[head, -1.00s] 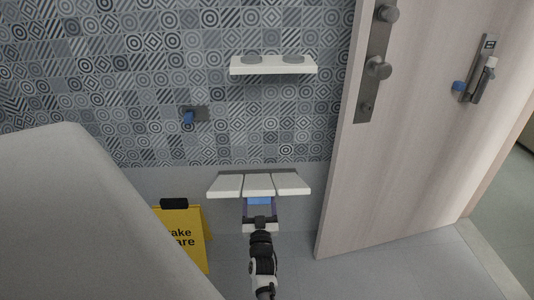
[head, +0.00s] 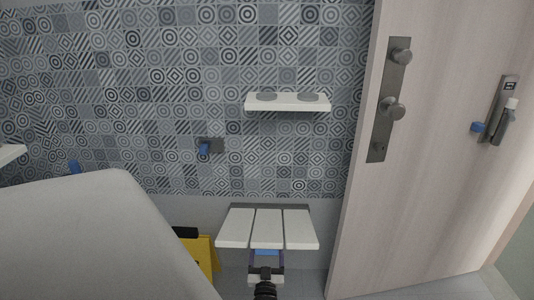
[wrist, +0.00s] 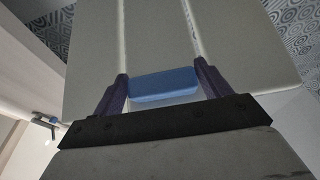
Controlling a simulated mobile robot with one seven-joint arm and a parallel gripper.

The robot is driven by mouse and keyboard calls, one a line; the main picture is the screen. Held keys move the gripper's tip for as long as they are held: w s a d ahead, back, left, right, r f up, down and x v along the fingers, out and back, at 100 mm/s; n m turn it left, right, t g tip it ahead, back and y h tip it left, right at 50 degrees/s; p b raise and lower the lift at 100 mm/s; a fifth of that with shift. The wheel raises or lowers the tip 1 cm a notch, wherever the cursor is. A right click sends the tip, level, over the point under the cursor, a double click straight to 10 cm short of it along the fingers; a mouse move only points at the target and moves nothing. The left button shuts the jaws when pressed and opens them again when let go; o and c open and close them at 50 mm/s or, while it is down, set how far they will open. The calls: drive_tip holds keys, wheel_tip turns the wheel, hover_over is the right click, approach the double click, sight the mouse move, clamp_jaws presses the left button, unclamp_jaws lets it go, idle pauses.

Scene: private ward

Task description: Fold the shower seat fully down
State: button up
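The shower seat (head: 267,228) has white slats and juts out from the wall under a grey hinge bar. Its slat tops show in the head view; I cannot tell whether it is exactly level. A blue tab (head: 266,252) sits at the middle of its front edge. My gripper (head: 267,260) is at this tab, just in front of the seat. In the wrist view, the fingers of my gripper (wrist: 163,86) stand apart on either side of the blue tab (wrist: 165,85), with the slats (wrist: 165,35) beyond. Any finger contact with the tab is too fine to tell.
A white shelf (head: 288,103) with grey discs is above the seat. The wooden door (head: 425,180) stands close on the right. A large pale surface (head: 100,240) fills the lower left, partly hiding a yellow floor sign (head: 207,255). A blue-handled fitting (head: 205,148) is on the tiled wall.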

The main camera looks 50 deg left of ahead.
drive_tip(key=o, duration=0.3)
drive_tip(key=shift+o, duration=0.2)
drive_tip(key=s+d+p, duration=0.6)
drive_tip(key=s+d, duration=0.2)
drive_tip(key=d, duration=0.2)
drive_tip(key=shift+s, duration=0.25)
drive_tip(key=shift+f, duration=0.1)
drive_tip(key=shift+c, duration=0.4)
